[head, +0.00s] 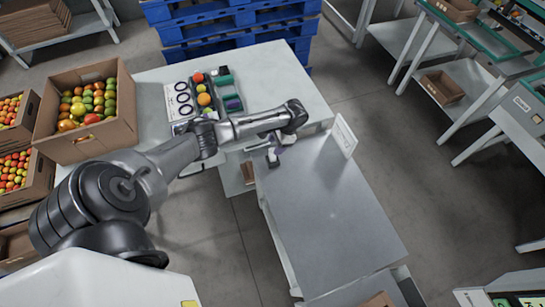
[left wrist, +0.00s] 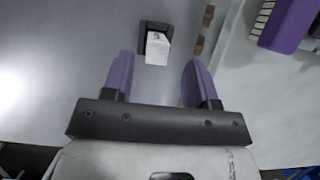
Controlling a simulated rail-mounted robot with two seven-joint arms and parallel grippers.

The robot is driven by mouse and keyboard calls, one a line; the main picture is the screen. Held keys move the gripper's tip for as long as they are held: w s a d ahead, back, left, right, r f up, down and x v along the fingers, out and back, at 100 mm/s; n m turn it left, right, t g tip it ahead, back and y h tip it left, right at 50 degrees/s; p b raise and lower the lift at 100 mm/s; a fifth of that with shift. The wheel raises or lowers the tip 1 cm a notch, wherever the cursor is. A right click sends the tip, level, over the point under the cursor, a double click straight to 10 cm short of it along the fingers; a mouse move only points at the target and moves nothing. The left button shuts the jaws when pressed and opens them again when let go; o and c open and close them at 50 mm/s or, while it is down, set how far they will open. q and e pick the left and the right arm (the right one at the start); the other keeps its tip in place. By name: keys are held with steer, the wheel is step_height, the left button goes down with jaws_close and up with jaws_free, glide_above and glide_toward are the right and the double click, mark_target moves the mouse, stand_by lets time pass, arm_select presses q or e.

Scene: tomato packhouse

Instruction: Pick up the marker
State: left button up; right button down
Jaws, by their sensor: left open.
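I cannot make out a marker for certain in either view. My left gripper (head: 274,157) hangs over the far left end of the grey steel table. In the left wrist view its two purple fingers (left wrist: 158,82) are apart, with nothing between them. A small dark holder with a white block (left wrist: 157,47) lies on the grey surface just beyond the fingertips, apart from them. My right gripper is not in view.
A white table (head: 300,68) holds a tray of tomatoes (head: 203,94) and a sheet with black rings (head: 181,98). A white panel (head: 344,135) stands at the steel table's (head: 340,215) far edge. Most of that table is bare. A purple bristled thing (left wrist: 287,24) lies right.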

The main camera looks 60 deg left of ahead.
mark_target(271, 154)
arm_select(q)
steer(key=shift+d+b+x, duration=0.2)
steer(key=shift+b+x, duration=0.45)
steer(key=shift+x, duration=2.45)
steer(key=shift+c, duration=0.4)
steer(key=c, duration=0.9)
